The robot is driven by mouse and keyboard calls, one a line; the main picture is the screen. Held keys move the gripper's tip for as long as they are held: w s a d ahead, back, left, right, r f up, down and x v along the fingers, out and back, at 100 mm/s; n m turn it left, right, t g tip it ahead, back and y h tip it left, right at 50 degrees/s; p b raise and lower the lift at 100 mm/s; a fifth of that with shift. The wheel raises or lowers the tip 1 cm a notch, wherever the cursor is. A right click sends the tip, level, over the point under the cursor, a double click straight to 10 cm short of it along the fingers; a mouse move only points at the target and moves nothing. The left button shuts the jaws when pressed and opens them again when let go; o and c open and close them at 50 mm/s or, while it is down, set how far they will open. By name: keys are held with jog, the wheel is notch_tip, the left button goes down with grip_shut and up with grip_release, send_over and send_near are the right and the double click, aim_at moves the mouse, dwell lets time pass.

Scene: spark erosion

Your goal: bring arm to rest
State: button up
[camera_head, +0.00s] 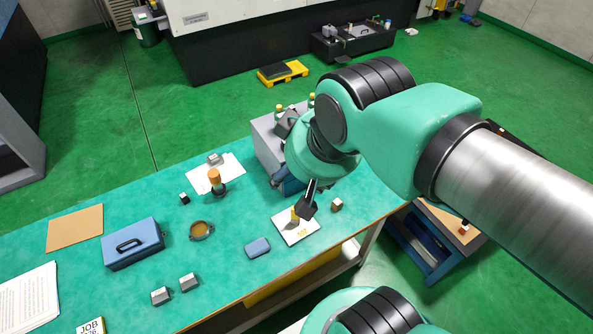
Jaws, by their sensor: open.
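My arm reaches in from the right, and its wrist hangs over the right part of the teal-topped bench (130,205). My gripper (307,206) points down, mostly hidden behind my own wrist; one dark finger shows. It is open, close above a white card marked 502 (299,233). A small brass-coloured block (295,214) is on the card beside the finger. I cannot tell whether the finger touches it.
Near the gripper are a small metal block (337,205), a blue-grey case (257,248) and a grey box (266,140). A blue toolbox (133,243), round tin (200,230) and orange-topped item (215,178) stand leftward.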

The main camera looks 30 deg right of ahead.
notch_tip(320, 180, down, 3)
jog(key=b, duration=0.2)
jog(key=shift+r+b, duration=0.2)
jog(key=shift+b, duration=0.1)
